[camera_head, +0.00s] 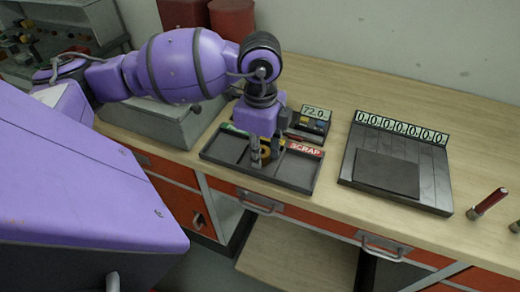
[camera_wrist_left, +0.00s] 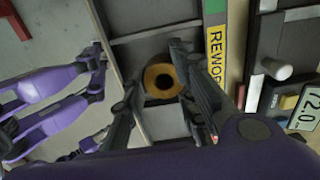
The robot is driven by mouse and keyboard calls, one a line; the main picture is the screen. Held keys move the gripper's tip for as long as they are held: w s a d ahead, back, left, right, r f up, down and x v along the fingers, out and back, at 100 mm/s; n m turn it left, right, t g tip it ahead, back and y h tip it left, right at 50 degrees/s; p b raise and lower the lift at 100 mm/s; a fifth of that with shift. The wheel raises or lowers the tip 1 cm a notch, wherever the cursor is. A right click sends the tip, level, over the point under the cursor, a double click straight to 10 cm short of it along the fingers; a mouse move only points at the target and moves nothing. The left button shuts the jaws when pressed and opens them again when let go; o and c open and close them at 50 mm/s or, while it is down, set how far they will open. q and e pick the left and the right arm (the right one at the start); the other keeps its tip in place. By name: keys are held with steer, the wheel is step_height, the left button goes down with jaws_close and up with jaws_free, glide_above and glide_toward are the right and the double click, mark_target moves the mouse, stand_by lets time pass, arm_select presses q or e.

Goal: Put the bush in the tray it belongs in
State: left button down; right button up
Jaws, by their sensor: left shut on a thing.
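The bush (camera_head: 265,154) is a short brass-coloured ring. It also shows in the left wrist view (camera_wrist_left: 151,82), with a dark round hole. My left gripper (camera_head: 263,158) points down with its fingers shut on the bush, one on each side. The dark tray (camera_head: 222,152) has three compartments in a row, with a green label at left, a yellow REWORK label (camera_wrist_left: 215,55) in the middle and a red SCRAP label (camera_head: 305,150) at right. The bush is over or in the middle compartment; its exact height is unclear. My right gripper is not recognisable in either view.
A small gauge reading 72.0 (camera_head: 315,113) stands behind the tray. A dark slab with a row of zero displays (camera_head: 402,128) lies to the right.

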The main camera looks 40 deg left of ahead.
arm_select(q)
steer(key=shift+f, duration=0.15)
steer(key=c, duration=1.7)
jaws_free()
steer(key=shift+a, duration=0.1)
steer(key=shift+r, duration=0.25)
step_height(320, 180, up, 12)
steer(key=shift+f, duration=0.1)
